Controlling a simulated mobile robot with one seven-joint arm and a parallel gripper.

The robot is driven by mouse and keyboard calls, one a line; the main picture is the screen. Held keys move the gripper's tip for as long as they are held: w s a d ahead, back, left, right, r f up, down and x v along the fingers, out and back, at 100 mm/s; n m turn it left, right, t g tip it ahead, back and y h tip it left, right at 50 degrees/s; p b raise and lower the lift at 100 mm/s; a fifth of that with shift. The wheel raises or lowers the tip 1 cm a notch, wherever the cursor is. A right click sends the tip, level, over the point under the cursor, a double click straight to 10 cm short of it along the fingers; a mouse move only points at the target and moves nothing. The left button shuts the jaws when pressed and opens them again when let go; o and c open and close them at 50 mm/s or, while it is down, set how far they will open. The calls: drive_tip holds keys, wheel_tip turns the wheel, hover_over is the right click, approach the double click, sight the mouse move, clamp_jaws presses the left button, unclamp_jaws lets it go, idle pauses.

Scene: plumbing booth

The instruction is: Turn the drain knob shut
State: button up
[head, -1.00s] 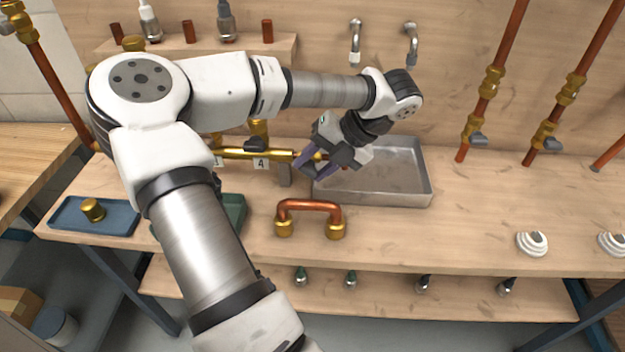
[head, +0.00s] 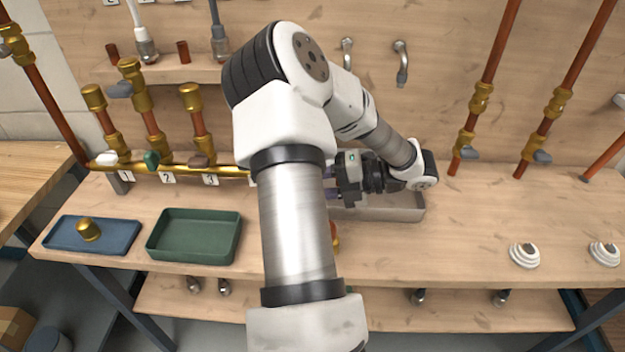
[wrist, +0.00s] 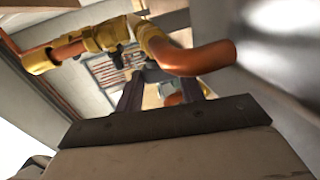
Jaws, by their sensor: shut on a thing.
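The brass manifold (head: 185,170) runs along the back of the bench, and its right end is hidden behind my arm in the head view. My gripper (head: 333,194) is at that right end, beside the metal basin (head: 395,212), partly covered by my arm. In the wrist view my gripper (wrist: 160,92) has its two dark fingers around a small greyish piece, seemingly the drain knob (wrist: 172,98), below a bent copper pipe (wrist: 190,58). Brass fittings (wrist: 100,38) show just beyond. The knob's exact angle cannot be told.
A blue tray (head: 60,240) with a brass cap (head: 88,229) and an empty green tray (head: 160,250) lie at left. White ribbed discs (head: 524,255) lie at right. Vertical copper pipes (head: 497,50) stand on the back wall. The bench's right middle is clear.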

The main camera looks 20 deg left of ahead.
idle(0.4)
drive_tip(key=o, duration=1)
drive_tip(key=shift+d, duration=0.1)
